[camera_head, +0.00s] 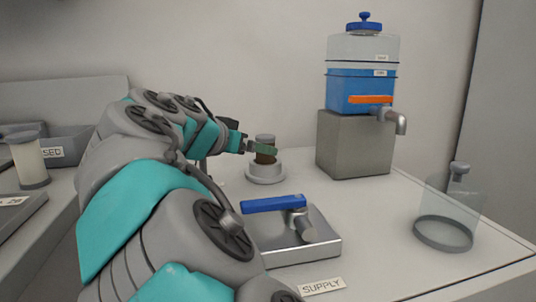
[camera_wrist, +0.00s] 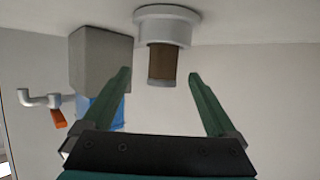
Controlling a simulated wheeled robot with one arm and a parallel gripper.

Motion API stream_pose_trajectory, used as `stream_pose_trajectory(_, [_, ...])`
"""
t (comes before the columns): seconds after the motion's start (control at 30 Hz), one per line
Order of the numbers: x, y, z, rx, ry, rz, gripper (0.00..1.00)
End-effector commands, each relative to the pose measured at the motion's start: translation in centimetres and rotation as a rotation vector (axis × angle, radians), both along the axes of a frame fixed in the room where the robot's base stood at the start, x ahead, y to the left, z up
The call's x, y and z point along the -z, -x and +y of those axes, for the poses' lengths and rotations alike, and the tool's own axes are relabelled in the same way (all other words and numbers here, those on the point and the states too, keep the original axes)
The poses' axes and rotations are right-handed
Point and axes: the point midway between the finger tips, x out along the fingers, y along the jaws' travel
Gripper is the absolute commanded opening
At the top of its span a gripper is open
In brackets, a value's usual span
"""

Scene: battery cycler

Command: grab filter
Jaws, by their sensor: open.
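The filter, a brown cylinder with a grey end cap (camera_head: 265,139), stands upright in a round white holder (camera_head: 266,177) on the table. In the wrist view, which is upside down, the filter (camera_wrist: 162,64) projects from the holder (camera_wrist: 165,30). My gripper (camera_head: 262,150) is at the filter, with a green finger crossing in front of it in the head view. In the wrist view my gripper (camera_wrist: 159,74) is open, one finger on each side of the filter with gaps on both sides. I cannot tell how far the fingertips reach past it.
A blue water tank (camera_head: 360,90) with a tap stands on a grey block (camera_head: 354,145) behind and right. A metal tray (camera_head: 325,247) with a blue-handled tool lies in front, by a SUPPLY label (camera_head: 321,286). A glass jar (camera_head: 448,215) stands at right. A grey bin (camera_head: 70,143) is at left.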

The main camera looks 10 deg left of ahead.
Motion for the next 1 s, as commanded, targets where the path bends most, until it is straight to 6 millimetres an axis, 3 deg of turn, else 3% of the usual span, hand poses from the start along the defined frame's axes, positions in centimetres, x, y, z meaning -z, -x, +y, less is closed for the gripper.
stream_pose_trajectory(0.53, [2.4,-5.5,-1.4,-0.001,0.002,0.003,0.93])
stream_pose_trajectory(0.8, [2.6,-6.1,-1.5,-0.004,0.001,0.0,0.93])
stream_pose_trajectory(1.0, [2.6,-6.1,-1.6,-0.003,0.001,0.001,0.73])
